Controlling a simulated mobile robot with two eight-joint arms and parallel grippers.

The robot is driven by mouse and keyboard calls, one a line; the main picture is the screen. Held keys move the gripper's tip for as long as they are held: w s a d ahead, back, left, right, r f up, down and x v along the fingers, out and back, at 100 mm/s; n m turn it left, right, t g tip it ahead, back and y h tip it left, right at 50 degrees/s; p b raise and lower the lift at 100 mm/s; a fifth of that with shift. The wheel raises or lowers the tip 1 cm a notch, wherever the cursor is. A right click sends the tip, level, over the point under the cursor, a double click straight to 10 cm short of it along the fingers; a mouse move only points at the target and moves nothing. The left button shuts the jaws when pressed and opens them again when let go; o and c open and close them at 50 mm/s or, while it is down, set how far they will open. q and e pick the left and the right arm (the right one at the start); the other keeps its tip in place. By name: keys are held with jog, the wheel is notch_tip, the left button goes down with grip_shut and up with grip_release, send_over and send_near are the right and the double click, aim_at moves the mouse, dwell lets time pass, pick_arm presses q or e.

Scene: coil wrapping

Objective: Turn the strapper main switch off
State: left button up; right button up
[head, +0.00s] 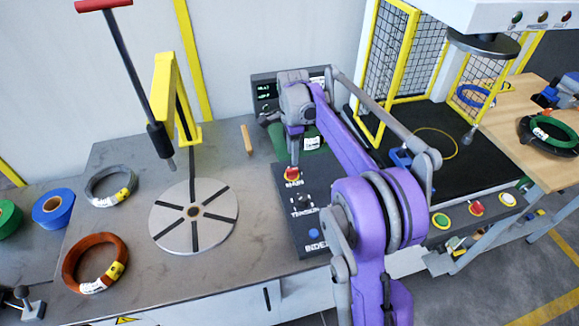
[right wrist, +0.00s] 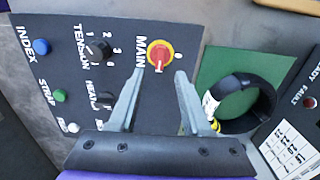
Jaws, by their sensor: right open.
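The main switch (head: 292,173) is a red knob on a yellow plate, marked MAIN, at the back of the dark control panel (head: 318,237). In the right wrist view the main switch (right wrist: 160,54) sits just beyond the fingertips, roughly centred between them. Which position the knob is set to is too small to tell. My right gripper (head: 293,160) points down over the switch, and its open, empty fingers (right wrist: 161,74) show in the right wrist view. I cannot tell whether they touch the knob. My left gripper is not in view.
TENSION (right wrist: 97,50) and HEAT knobs and blue, green and white buttons share the panel. A black coil (right wrist: 240,105) lies on a green pad beside it. A slotted turntable (head: 193,215), grey and orange coils and a yellow post stand left. A yellow mesh guard (head: 391,60) stands right.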

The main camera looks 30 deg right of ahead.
aim_at(292, 169)
notch_tip(292, 169, down, 6)
jog(key=shift+a+f, duration=0.1)
jog(key=shift+f, duration=0.1)
grip_shut()
dwell(0.4)
